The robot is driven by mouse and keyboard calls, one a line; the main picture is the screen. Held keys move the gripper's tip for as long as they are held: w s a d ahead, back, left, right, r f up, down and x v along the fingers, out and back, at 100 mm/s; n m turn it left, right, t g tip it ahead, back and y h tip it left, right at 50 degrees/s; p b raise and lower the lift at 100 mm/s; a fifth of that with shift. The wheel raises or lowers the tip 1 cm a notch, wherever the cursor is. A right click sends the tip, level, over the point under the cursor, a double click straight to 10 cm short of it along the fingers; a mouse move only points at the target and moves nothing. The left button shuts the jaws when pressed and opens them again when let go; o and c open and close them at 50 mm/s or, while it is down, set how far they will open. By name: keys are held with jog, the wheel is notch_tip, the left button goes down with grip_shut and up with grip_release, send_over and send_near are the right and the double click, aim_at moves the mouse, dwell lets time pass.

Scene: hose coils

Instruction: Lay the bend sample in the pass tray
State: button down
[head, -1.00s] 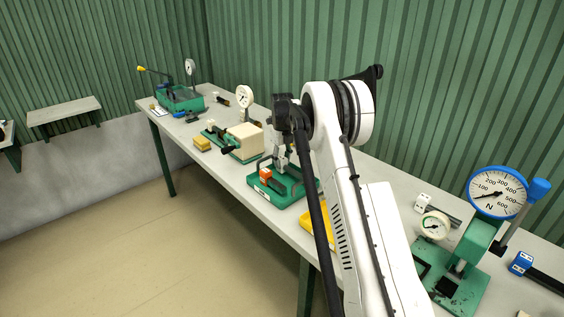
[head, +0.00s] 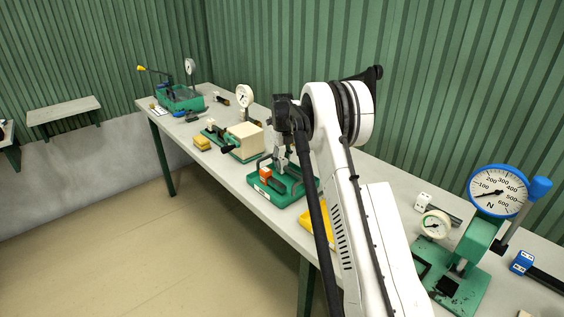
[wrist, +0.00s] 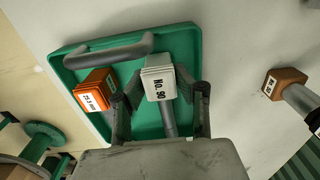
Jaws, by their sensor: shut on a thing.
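A green tray (head: 257,188) with dark handles stands on the long bench, and the wrist view shows it (wrist: 70,73) below my gripper. My gripper (wrist: 158,95) is shut on a grey hose piece with a white end block (wrist: 158,80) marked "No. 90", which I take for the bend sample. The piece is over the tray; whether it touches the floor cannot be told. An orange block (wrist: 95,90) with a size label lies in the tray left of the held piece; it also shows in the head view (head: 266,174). My gripper (head: 282,163) is partly hidden there.
A yellow tray (head: 316,228) lies partly behind my arm. A cream-and-green device (head: 244,141) stands farther left, and a green press with a blue dial (head: 497,191) stands right. A brown-ended hose piece (wrist: 284,84) lies right of the tray. Some bare bench surrounds the tray.

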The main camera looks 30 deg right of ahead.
aim_at(282, 159)
jog(key=shift+f, duration=0.25)
dwell(0.4)
jog(key=c, duration=1.3)
grip_release()
jog(key=shift+o, duration=0.2)
jog(key=shift+r, duration=0.1)
jog(key=shift+r+p, duration=1.15)
jog(key=shift+r, duration=2.75)
